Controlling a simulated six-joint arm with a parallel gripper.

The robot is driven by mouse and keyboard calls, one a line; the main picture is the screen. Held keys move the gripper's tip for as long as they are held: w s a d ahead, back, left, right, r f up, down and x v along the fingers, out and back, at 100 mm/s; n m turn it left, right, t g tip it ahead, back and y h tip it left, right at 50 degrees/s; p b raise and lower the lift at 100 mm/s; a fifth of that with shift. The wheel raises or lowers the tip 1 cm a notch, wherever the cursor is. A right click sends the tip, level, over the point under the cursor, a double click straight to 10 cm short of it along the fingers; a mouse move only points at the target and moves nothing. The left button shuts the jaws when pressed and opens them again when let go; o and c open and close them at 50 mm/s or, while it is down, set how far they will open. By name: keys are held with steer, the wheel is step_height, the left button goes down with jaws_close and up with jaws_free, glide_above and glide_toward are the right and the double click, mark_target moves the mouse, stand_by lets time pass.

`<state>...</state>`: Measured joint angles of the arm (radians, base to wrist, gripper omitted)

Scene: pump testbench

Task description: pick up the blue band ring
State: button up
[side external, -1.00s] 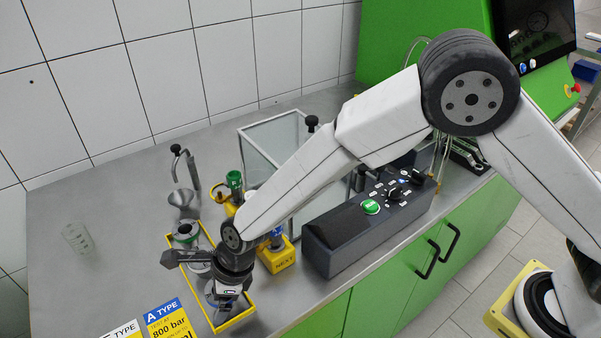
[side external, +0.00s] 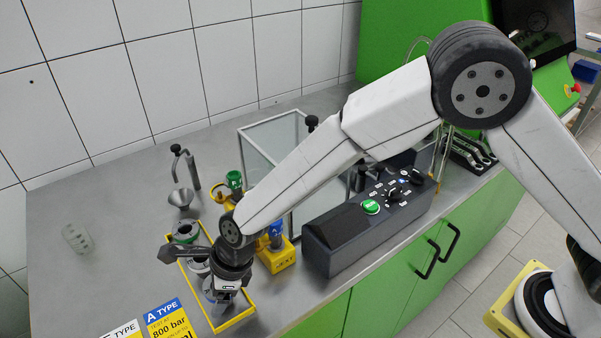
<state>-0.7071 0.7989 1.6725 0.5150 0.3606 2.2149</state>
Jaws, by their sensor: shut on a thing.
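The blue band ring (side external: 209,293) is a grey ring with a little blue showing, at the front end of the yellow-edged tray (side external: 240,318). My gripper (side external: 220,304) points down over that end and is shut on the ring. The fingers and wrist hide much of the ring, and I cannot tell whether it is clear of the tray floor. A green-marked ring (side external: 185,230) sits at the tray's back end. Another grey ring (side external: 197,267) lies between them, partly hidden by my wrist.
A black control box (side external: 345,245) and a glass-sided case (side external: 270,140) stand to the right. A yellow block (side external: 284,262) holds a blue-topped part close to my wrist.

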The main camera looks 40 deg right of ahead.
steer(key=s+d+r, duration=0.8)
steer(key=s+r, duration=0.3)
steer(key=shift+d+r, duration=0.15)
steer(key=shift+r, duration=0.2)
steer(key=shift+s, duration=0.1)
stand_by(0.6)
